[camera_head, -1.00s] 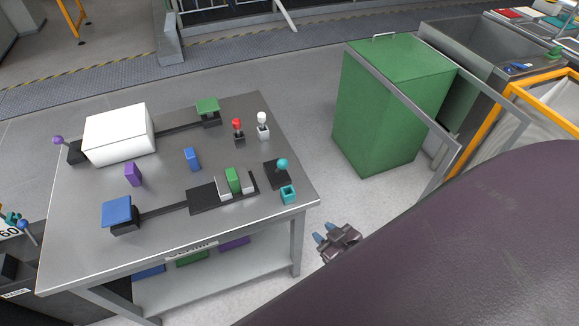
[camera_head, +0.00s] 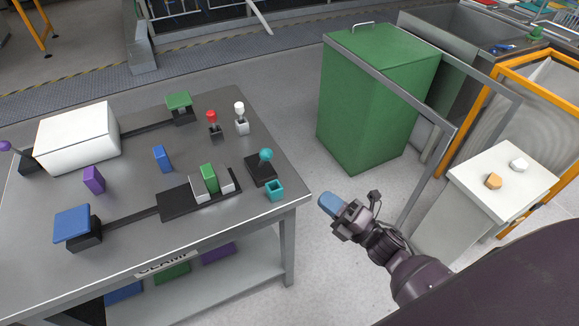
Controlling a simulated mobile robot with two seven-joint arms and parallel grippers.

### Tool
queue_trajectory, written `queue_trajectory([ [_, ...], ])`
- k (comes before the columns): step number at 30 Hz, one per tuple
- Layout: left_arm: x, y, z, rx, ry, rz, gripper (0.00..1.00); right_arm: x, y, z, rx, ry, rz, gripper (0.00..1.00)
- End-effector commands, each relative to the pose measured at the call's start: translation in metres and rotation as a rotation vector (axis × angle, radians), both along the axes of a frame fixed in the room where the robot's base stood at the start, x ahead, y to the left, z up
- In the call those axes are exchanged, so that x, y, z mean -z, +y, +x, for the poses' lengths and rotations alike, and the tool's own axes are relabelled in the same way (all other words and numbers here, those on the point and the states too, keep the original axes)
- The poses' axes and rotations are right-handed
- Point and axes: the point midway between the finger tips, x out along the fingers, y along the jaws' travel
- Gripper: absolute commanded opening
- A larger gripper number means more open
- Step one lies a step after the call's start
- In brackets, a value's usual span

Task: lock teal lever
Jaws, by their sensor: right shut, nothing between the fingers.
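The teal lever (camera_head: 265,156) has a round teal knob on a black base, near the right edge of the grey metal table (camera_head: 130,212). A small open teal box (camera_head: 274,191) sits just in front of it at the table's corner. My right gripper (camera_head: 329,204) has blue fingertips, is shut and empty, and is off the table's right edge, to the right of and below the teal lever in the picture. It touches nothing that I can see. My left gripper is not in view.
Red (camera_head: 212,121) and white (camera_head: 240,115) levers stand behind the teal one. A clamp with a green block (camera_head: 209,177) lies to its left. Clear floor lies between table and cabinet.

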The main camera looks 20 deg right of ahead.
Motion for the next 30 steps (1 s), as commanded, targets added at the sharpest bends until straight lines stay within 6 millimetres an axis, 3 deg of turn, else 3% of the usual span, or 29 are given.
queue_trajectory([
  [17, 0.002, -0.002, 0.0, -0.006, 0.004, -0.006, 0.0, -0.003, 0.005, 0.007, -0.013, -0.03, -0.027, 0.0],
  [30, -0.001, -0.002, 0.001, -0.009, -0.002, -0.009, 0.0, -0.026, 0.04, 0.064, -0.014, -0.032, -0.026, 0.0],
])
